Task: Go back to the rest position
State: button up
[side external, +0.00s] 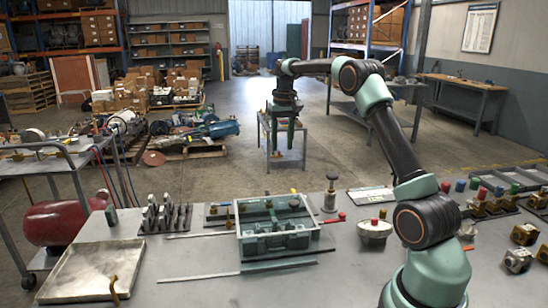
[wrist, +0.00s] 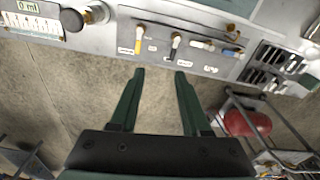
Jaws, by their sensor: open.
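My gripper (side external: 283,140) hangs from the raised, bent arm in the side external view, pointing down beyond the far edge of the workbench. It is above the bench top's level and apart from everything on the bench. In the wrist view my gripper (wrist: 160,76) shows two dark green fingers spread apart, with bare concrete floor between them. It holds nothing. The grey workbench (side external: 195,275) lies in front of and below it in the side external view. In the wrist view the bench edge runs across the top of the picture.
A green crate (side external: 278,243) stands mid-bench, with a metal tray (side external: 75,275) at left and a dark rack of upright pieces (side external: 165,218) between. A small table (side external: 322,156) stands behind my gripper.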

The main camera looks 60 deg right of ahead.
jog(key=s+a+r+n+t, duration=0.1)
jog(key=s+a+r+n, duration=0.2)
jog(key=a, duration=0.5)
jog(key=s+a+r+n+t, duration=0.1)
jog(key=s+a+r, duration=0.3)
jog(key=a, duration=0.5)
jog(key=s+a+f+n+t, duration=0.3)
jog(key=s+a+f, duration=0.1)
jog(key=s+a, duration=0.6)
jog(key=shift+s+a+f, duration=0.15)
jog(key=shift+s+a, duration=0.25)
jog(key=shift+a, duration=0.15)
